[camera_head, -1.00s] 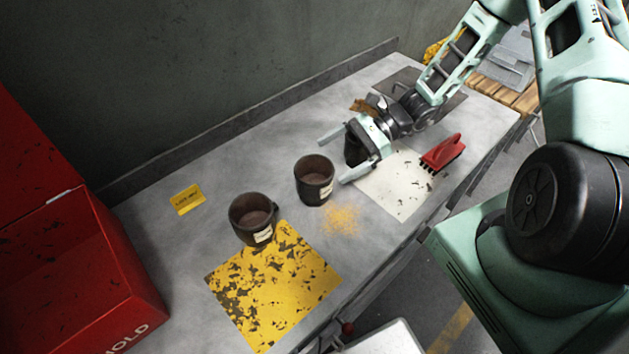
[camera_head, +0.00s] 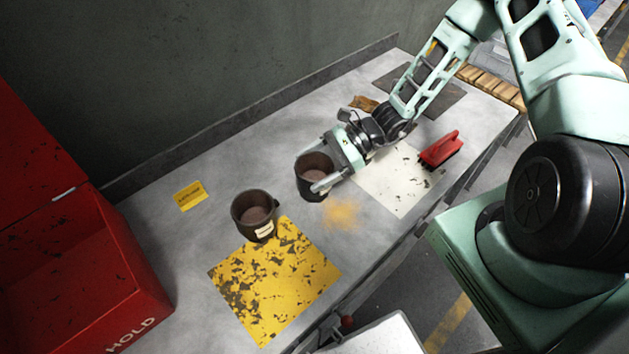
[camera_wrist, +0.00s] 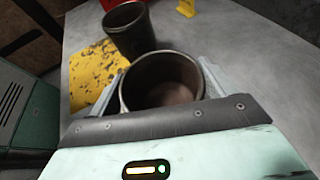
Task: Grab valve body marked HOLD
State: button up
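Two dark, open-topped, cup-shaped valve bodies stand upright on the grey bench. The right one (camera_head: 314,172) is between the fingers of my gripper (camera_head: 322,163). The fingers lie on either side of it, still spread wide; whether they touch it I cannot tell. In the wrist view this valve body (camera_wrist: 160,82) fills the space between the fingers. Its label is hidden now. The left valve body (camera_head: 254,214) stands apart at the yellow mat's edge with a pale label too small to read; it also shows in the wrist view (camera_wrist: 131,30).
A red box (camera_head: 100,285) lettered HOLD stands at left. A worn yellow mat (camera_head: 275,283) lies in front of the left valve body. A wall rises behind.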

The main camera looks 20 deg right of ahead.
jog(key=c, duration=1)
jog(key=shift+r, duration=0.1)
jog(key=shift+r, duration=0.1)
